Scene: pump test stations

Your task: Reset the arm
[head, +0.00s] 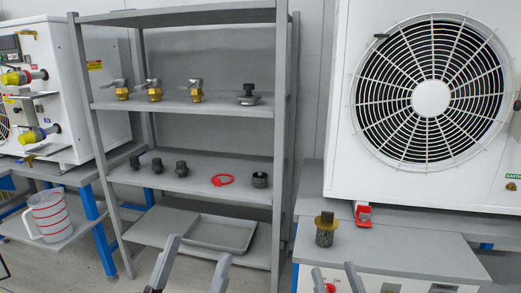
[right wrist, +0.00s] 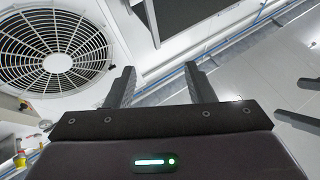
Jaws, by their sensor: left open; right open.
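My left gripper (head: 195,258) shows at the bottom of the head view, its two grey fingers spread apart with nothing between them. It is in front of the shelf rack's lowest level. My right gripper (head: 336,275) shows further right at the bottom edge, its fingers apart and empty, in front of the white panel below the right bench. In the right wrist view the right gripper (right wrist: 160,82) has both dark fingers spread, with only floor and background between them. Most of both arms is out of view.
A grey shelf rack (head: 190,18) holds brass fittings (head: 155,90), dark caps and a red ring (head: 222,180). A grey tray (head: 222,233) lies low. A fan unit (head: 345,165) stands right, above a bench (head: 400,255) with a brass-and-black fitting (head: 325,232). A jug (head: 48,215) stands left.

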